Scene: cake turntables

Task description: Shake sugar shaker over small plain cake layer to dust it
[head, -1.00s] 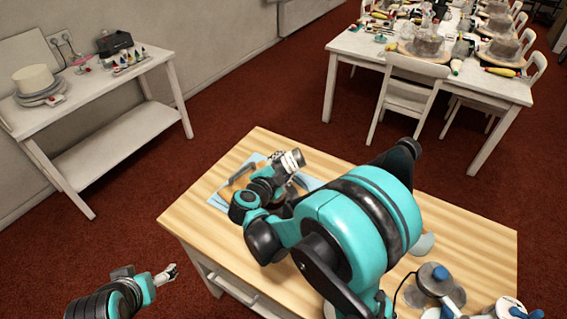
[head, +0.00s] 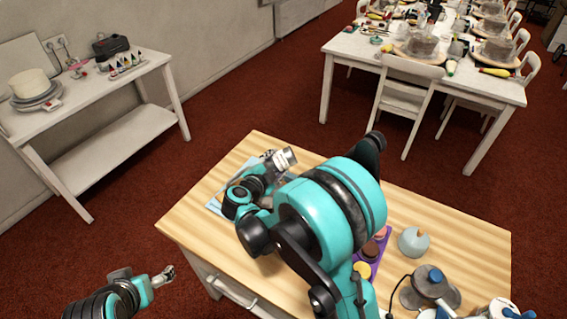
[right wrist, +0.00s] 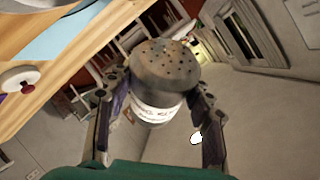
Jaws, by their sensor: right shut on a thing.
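My right gripper (right wrist: 158,110) is shut on the sugar shaker (right wrist: 165,68), which has a grey perforated top and a white lettered label. In the right wrist view the shaker is tilted between the two fingers, its holes facing up in the picture. In the head view the shaker (head: 284,159) seems to be the pale piece at the end of my right arm, above the table's left part by a light blue sheet (head: 216,207). I cannot make out the small plain cake layer; my right arm covers much of the table. My left gripper (head: 165,276) is off the table's left edge, too small to judge.
On the wooden table (head: 440,220), a purple tray (head: 375,249) with round pieces, a pale blue dome (head: 413,242) and a grey device (head: 430,288) stand to the right. A white side table (head: 125,75) carries a cake (head: 28,83).

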